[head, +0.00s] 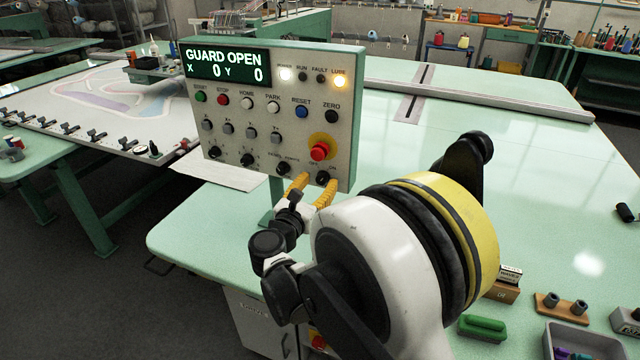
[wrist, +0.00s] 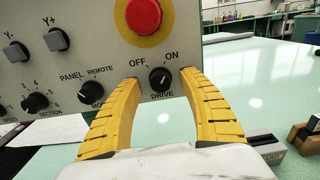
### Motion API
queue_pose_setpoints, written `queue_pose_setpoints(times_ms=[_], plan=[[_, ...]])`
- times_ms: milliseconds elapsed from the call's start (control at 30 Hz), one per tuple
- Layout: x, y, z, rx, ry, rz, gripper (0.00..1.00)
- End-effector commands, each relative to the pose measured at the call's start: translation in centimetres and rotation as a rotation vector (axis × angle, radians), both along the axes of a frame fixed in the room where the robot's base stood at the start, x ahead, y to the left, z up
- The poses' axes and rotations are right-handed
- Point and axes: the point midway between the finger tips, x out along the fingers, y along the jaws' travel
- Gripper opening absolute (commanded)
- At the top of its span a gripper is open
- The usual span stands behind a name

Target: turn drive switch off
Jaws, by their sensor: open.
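The drive switch (wrist: 160,79) is a black rotary knob with a white pointer mark, low on the grey control panel (head: 340,110). OFF is printed at its upper left and ON at its upper right. In the wrist view the pointer appears to lean up and right, toward ON. My gripper (wrist: 160,80) is open, with one yellow finger on each side of the knob and gaps visible between. I cannot tell how deep the fingertips reach. In the head view, the drive switch (head: 322,178) shows just above my yellow fingers, at the panel's lower right.
A red emergency button (wrist: 143,14) on a yellow disc sits just above the knob. The mode knob (wrist: 91,92) is left of my left finger. The panel's display (head: 226,65) reads GUARD OPEN, X 0, Y 0. A green tabletop (head: 420,150) spreads behind and right.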

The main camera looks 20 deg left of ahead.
Motion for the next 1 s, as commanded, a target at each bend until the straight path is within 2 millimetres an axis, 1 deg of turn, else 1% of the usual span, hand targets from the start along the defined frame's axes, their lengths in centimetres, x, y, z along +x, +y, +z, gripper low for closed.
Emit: queue_pose_setpoints(times_ms=[100, 367, 400, 467, 500, 533, 567, 1000], plan=[[0.73, -0.13, -0.01, 0.000, 0.000, -0.001, 0.49], [0.84, -0.12, 0.06, -0.001, 0.000, 0.000, 0.49], [0.84, -0.12, 0.06, -0.001, 0.000, 0.000, 0.42], [0.83, -0.12, 0.06, -0.001, 0.000, 0.000, 0.23], [0.83, -0.11, 0.06, -0.001, 0.000, 0.000, 0.11], [0.82, -0.10, 0.06, -0.001, 0.000, 0.000, 0.02], [0.82, -0.10, 0.06, -0.001, 0.000, 0.000, 0.00], [0.84, -0.10, 0.05, -0.033, 0.002, 0.000, 0.00]])
